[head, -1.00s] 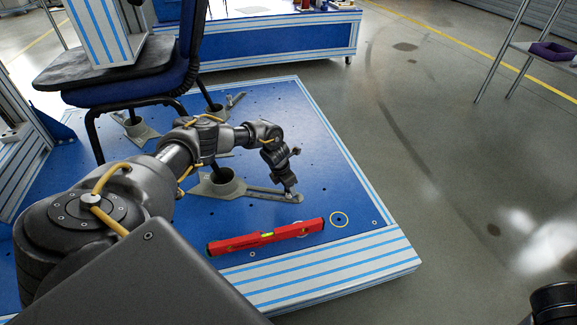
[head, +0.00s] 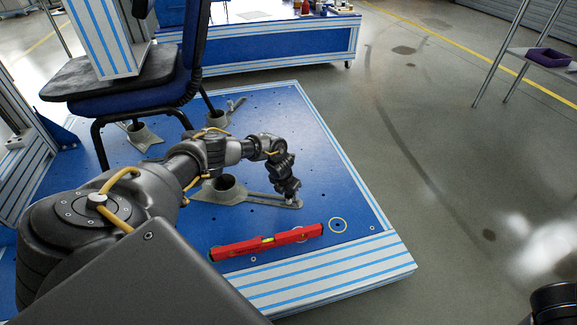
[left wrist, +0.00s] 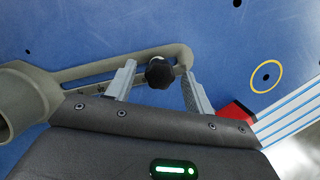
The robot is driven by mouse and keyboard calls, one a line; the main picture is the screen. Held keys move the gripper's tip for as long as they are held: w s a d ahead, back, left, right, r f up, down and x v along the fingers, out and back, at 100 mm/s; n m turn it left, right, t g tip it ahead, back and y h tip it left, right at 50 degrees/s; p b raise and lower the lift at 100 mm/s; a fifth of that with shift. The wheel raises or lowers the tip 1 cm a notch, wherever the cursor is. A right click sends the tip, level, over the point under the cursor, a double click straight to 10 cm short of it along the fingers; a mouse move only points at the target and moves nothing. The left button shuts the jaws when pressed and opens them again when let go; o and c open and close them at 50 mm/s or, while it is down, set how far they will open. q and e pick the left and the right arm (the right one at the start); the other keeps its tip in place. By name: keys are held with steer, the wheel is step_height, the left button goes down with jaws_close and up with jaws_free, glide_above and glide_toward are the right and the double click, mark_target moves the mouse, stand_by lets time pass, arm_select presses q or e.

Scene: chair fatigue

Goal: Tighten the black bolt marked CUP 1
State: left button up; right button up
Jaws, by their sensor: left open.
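The black bolt (left wrist: 159,72) has a lobed knob head and shows in the left wrist view. It sits at the slotted end of a grey clamp arm (left wrist: 110,68) on the blue platform. My left gripper (left wrist: 157,80) is open, with one finger on each side of the bolt head and a visible gap to each. In the head view my left gripper (head: 290,192) points down over the end of the clamp arm (head: 250,197) and hides the bolt. No CUP 1 marking is readable.
A red spirit level (head: 266,242) lies near the platform's front edge, beside a yellow ring (head: 338,225). The grey floor (head: 440,170) right of the platform is clear.

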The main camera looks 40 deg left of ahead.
stand_by(0.3)
arm_select(q)
steer(key=shift+r+n+p, duration=0.1)
steer(key=shift+n+p, duration=0.5)
steer(key=shift+n, duration=0.1)
steer(key=shift+d+n+y+p, duration=0.1)
steer(key=shift+n+y+p, duration=0.3)
steer(key=shift+n, duration=1)
